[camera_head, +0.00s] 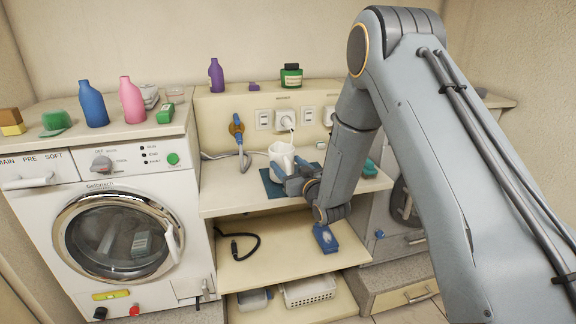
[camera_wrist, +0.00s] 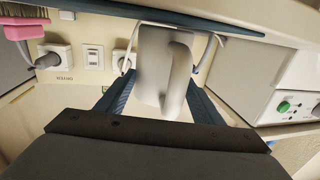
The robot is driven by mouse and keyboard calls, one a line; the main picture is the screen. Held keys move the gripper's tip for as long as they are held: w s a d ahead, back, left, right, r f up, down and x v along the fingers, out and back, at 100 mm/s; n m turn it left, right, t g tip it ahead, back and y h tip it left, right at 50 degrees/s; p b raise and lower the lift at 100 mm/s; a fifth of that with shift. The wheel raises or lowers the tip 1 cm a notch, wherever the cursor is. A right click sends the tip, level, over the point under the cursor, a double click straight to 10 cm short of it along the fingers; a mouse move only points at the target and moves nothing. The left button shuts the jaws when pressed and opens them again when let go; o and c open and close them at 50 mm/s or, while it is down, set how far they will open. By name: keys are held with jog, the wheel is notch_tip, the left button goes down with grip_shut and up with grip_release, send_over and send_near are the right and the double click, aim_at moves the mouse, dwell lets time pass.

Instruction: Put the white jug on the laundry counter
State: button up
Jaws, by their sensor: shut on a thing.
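The white jug (camera_head: 281,156) stands upright at the middle counter (camera_head: 232,202), over a dark blue mat (camera_head: 270,187). My gripper (camera_head: 292,178) is shut on the jug from the front right. In the wrist view the jug (camera_wrist: 153,68) and its handle show between the two blue fingers of my gripper (camera_wrist: 160,92). The jug's base is at or very close to the mat (camera_wrist: 222,31); I cannot tell whether it touches. My fingers partly hide the jug's lower part in the head view.
A washing machine (camera_head: 120,235) stands at left, with a blue bottle (camera_head: 93,104) and a pink bottle (camera_head: 132,102) on top. A hose (camera_head: 241,150) and plugged sockets (camera_head: 285,119) are behind the jug. A blue box (camera_head: 325,238) lies on the shelf below. The counter's left part is clear.

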jog(key=shift+f, duration=0.35)
jog(key=o, duration=1.5)
jog(key=s+d+f+m+g+h+b, duration=0.3)
jog(key=s+d+g+h, duration=0.4)
jog(key=s+d, duration=0.9)
jog(key=s+d+g, duration=0.1)
jog(key=s+g, duration=0.2)
jog(key=s, duration=0.5)
jog(key=s+d+m+g, duration=0.1)
jog(key=s+d+g, duration=0.1)
jog(key=s, duration=0.7)
jog(key=s+d+m+g+h+p, duration=0.1)
jog(key=s+d+g, duration=0.1)
jog(key=s, duration=0.6)
jog(key=shift+s+d+r+g, duration=0.25)
jog(key=shift+g, duration=0.55)
